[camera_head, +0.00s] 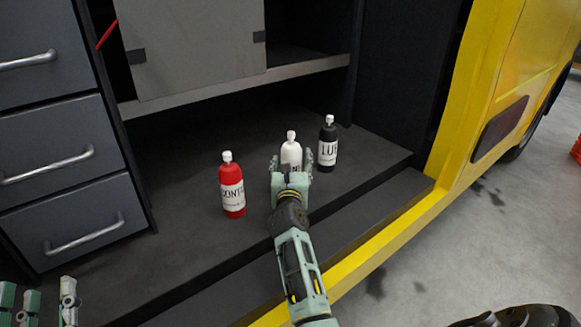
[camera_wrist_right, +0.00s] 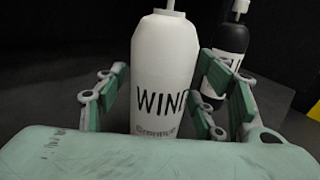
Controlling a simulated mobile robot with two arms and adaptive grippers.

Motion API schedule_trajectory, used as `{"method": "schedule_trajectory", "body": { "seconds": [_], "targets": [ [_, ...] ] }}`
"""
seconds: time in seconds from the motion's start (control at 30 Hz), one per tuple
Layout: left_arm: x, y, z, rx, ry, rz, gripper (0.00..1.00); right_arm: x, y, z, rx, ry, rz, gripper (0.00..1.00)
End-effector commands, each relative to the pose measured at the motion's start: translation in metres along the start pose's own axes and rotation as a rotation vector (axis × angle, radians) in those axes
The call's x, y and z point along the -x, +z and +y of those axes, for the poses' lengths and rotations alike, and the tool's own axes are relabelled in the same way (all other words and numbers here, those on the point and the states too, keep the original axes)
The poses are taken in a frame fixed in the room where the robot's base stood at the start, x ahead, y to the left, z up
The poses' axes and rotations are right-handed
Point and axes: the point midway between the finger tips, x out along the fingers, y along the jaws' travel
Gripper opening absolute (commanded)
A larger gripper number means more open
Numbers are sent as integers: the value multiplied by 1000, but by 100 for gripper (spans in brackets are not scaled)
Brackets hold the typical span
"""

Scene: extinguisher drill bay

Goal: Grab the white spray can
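The white spray can (camera_head: 291,152) stands upright on the dark platform, between a red can and a black can. My right gripper (camera_head: 291,167) is at the white can, with a finger on each side of it. In the right wrist view the white can (camera_wrist_right: 165,75) stands between the fingers, its label partly reading "WIN". The fingers (camera_wrist_right: 160,100) are spread, with a visible gap at least on the left side. The can's lower part is hidden behind my gripper. My left gripper (camera_head: 45,305) shows only partly at the lower left corner, away from the cans.
A red can (camera_head: 232,187) stands to the left of the white can. A black can (camera_head: 328,146) stands close on its right and also shows in the right wrist view (camera_wrist_right: 226,50). Drawers (camera_head: 60,180) stand at the left, with a shelf (camera_head: 230,85) behind.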

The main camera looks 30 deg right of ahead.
Motion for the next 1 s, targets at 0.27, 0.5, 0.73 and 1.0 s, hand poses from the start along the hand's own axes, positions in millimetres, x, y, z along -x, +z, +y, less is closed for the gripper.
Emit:
{"method": "schedule_trajectory", "body": {
  "seconds": [0.27,0.5,0.73,1.0],
  "targets": [
    [0,-1,0,-1,-1,3,40,0,0,0,0,0,1,35],
    [0,-1,-1,-1,-1,4,40,0,0,0,-1,0,0,14],
    [0,-1,-1,-1,-1,4,40,0,2,0,-1,1,-4,7],
    [0,3,-1,-2,-1,-24,40,0,5,0,0,0,-4,7]
  ]
}}
